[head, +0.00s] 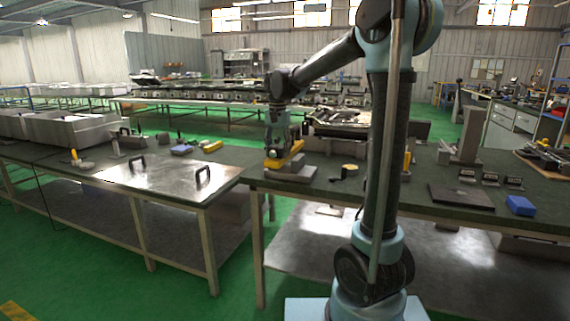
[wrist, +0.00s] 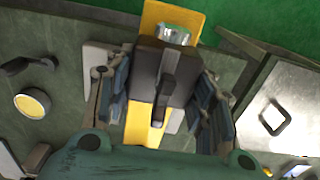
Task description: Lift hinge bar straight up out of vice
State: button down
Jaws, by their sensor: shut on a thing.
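My gripper (head: 278,135) points down over the vice at the left end of the near right-hand bench. In the wrist view its two fingers (wrist: 164,97) stand on either side of a dark grey piece (wrist: 146,75) with a raised ridge, apparently the hinge bar, and are shut on it. A long yellow part (wrist: 155,16) runs beneath this piece, with a silver metal bit at its far end. The yellow part, apparently of the vice, also shows in the head view (head: 287,156), above a light grey base (head: 292,173). Whether the bar is clear of the vice cannot be told.
A black tool with a yellow round face (head: 346,171) lies right of the vice. A metal plate with black handles (head: 165,174) covers the neighbouring left bench. A dark flat plate (head: 460,197) and a blue box (head: 520,205) lie farther right.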

jog(key=shift+r, duration=1.5)
